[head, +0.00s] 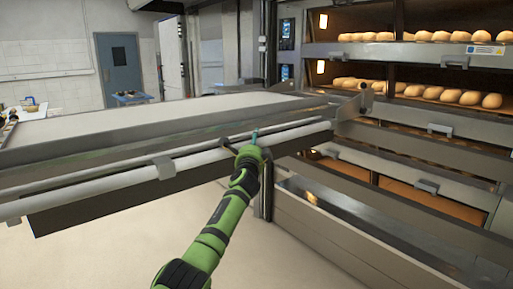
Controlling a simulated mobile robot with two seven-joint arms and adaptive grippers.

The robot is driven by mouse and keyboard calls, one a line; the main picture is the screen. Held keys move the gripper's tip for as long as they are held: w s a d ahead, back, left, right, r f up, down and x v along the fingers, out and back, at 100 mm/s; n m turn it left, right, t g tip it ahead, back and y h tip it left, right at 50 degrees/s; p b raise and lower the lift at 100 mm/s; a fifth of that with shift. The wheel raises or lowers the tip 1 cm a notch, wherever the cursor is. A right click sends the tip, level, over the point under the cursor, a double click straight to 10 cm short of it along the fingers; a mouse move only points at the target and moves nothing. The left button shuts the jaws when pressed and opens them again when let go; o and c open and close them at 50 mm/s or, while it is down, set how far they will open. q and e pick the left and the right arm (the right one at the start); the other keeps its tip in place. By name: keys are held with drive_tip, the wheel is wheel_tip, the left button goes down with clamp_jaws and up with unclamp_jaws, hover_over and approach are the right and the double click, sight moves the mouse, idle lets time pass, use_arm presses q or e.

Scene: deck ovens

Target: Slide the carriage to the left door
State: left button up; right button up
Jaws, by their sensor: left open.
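The carriage (120,118) is a long loader table with a pale flat top. It spans the left and middle of the head view, and its right end stands against the oven front. A pale round rail (90,182) runs along its near side. My left gripper (243,142) is open at this rail, near the carriage's right end. Its fingers overlap the rail in the picture; whether they touch it I cannot tell. My right gripper is not in view. I cannot tell which of the oven doors is the left door.
The deck oven (440,125) fills the right side, with several handled fronts and rows of loaves (440,93) on its lit decks. A dark upright post (267,190) stands right of my left arm. Pale floor (130,250) is clear at the lower left.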

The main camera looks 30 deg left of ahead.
use_arm(q)
drive_tip(key=shift+w+f, duration=0.1)
drive_tip(key=shift+f, duration=0.15)
drive_tip(key=shift+d, duration=0.2)
drive_tip(key=v, duration=1.2)
drive_tip(key=shift+a, duration=0.25)
drive_tip(key=s+d+f+n+g+h, duration=0.2)
drive_tip(key=s+f+g, duration=0.1)
drive_tip(key=f, duration=1.7)
drive_tip(key=s+d+f+n+g+h, duration=0.1)
drive_tip(key=s+d+f+g+h, duration=0.15)
drive_tip(key=f, duration=1.65)
drive_tip(key=s+d+f+n+g+h, duration=0.1)
drive_tip(key=s+d+f+n+g, duration=0.1)
drive_tip(key=s+f, duration=0.7)
drive_tip(key=s+d+f+n+g+h, duration=0.1)
drive_tip(key=s+d+f+g, duration=0.15)
drive_tip(key=s+f, duration=0.65)
drive_tip(key=s+d+f+n+g, duration=0.2)
drive_tip(key=s+f, duration=0.3)
drive_tip(key=s, duration=0.7)
drive_tip(key=s+d+f+n+g+h, duration=0.1)
drive_tip(key=s+f, duration=0.5)
drive_tip(key=s, duration=0.6)
drive_tip(key=s+d+f+n+g, duration=0.3)
drive_tip(key=s+d+f, duration=0.2)
drive_tip(key=s, duration=0.7)
drive_tip(key=shift+d+f+g+h, duration=0.35)
drive_tip(key=shift+f+g, duration=0.05)
drive_tip(key=shift+f, duration=0.1)
